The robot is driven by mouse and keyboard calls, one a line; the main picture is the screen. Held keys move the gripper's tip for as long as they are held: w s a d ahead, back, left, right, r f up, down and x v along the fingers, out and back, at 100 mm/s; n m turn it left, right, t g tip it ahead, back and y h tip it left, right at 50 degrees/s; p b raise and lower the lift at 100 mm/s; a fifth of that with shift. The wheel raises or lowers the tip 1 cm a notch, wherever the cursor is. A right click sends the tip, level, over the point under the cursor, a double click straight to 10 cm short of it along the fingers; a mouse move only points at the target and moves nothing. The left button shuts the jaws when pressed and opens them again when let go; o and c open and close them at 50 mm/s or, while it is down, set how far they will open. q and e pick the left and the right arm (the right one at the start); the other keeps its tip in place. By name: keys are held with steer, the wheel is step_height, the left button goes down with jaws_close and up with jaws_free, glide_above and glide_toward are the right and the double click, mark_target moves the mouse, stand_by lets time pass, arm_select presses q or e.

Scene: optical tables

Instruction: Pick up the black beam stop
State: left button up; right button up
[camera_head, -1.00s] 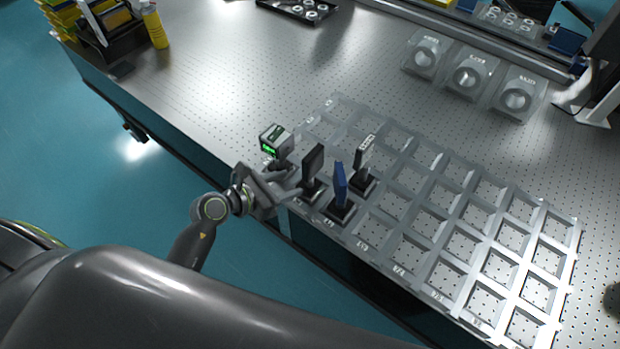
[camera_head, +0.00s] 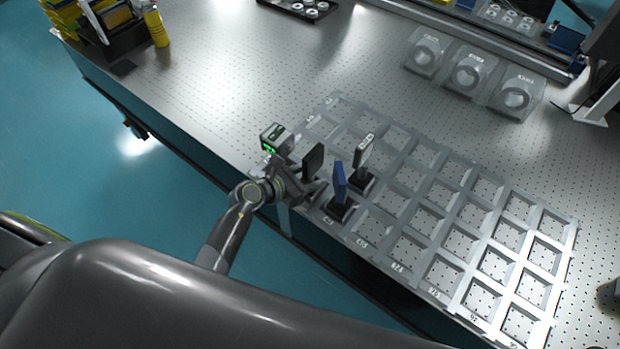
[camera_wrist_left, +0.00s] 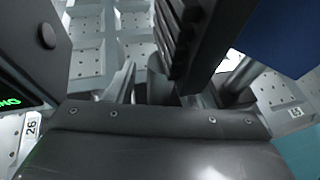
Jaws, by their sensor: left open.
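The black beam stop (camera_head: 313,161) is a dark upright plate on a post in the near-left part of the tray grid (camera_head: 408,257). In the left wrist view a dark ribbed upright body (camera_wrist_left: 196,40), apparently the beam stop, rises at the fingers. My left gripper (camera_head: 312,187) is at the beam stop's lower part, low over the grid. In the left wrist view its fingers (camera_wrist_left: 185,85) are open, one on each side of the post area. The beam stop's base is hidden by the gripper. My right gripper is not in view.
A blue-plated item (camera_head: 340,184) stands close right of the beam stop, and a grey-and-black one (camera_head: 363,158) behind it. A box with a green display (camera_head: 276,141) stands close left. Several grid cells to the right are empty.

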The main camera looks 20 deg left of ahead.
arm_select(q)
jaws_close()
steer(key=shift+r, duration=0.1)
stand_by(0.3)
